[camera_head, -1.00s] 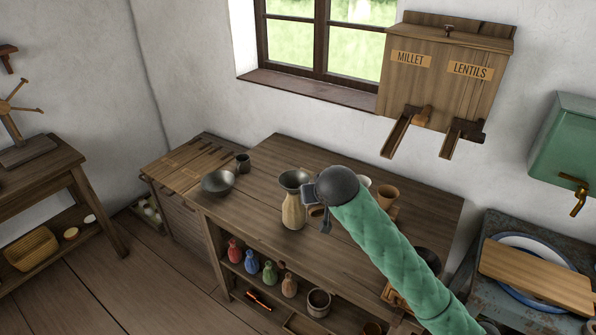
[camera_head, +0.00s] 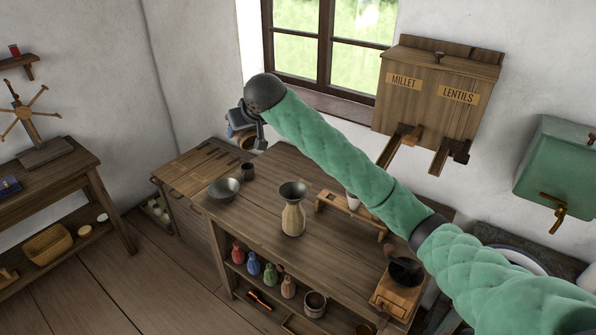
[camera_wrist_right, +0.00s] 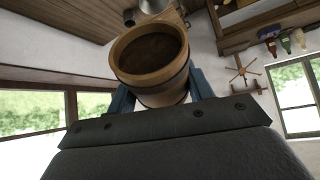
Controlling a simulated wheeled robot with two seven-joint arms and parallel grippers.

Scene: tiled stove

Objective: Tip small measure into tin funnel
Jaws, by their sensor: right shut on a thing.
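My right gripper (camera_head: 241,130) is shut on the small wooden measure (camera_head: 246,143) and holds it up in the air, behind and left of the funnel. In the right wrist view the measure (camera_wrist_right: 150,55) sits between the blue fingers, its round mouth toward the camera. Its inside is dark brown; I cannot tell whether that is contents. The grey tin funnel (camera_head: 293,190) sits in the mouth of a pale, rounded vessel (camera_head: 293,218) standing upright on the workbench (camera_head: 262,215). The measure and funnel are clearly apart. My left gripper is out of view.
A dark bowl (camera_head: 224,189) and small dark cup (camera_head: 248,171) stand left of the funnel. A low wooden stand (camera_head: 331,205) with a white cup (camera_head: 352,201) is to the right, partly behind my arm. The millet and lentils box (camera_head: 440,95) hangs on the wall.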

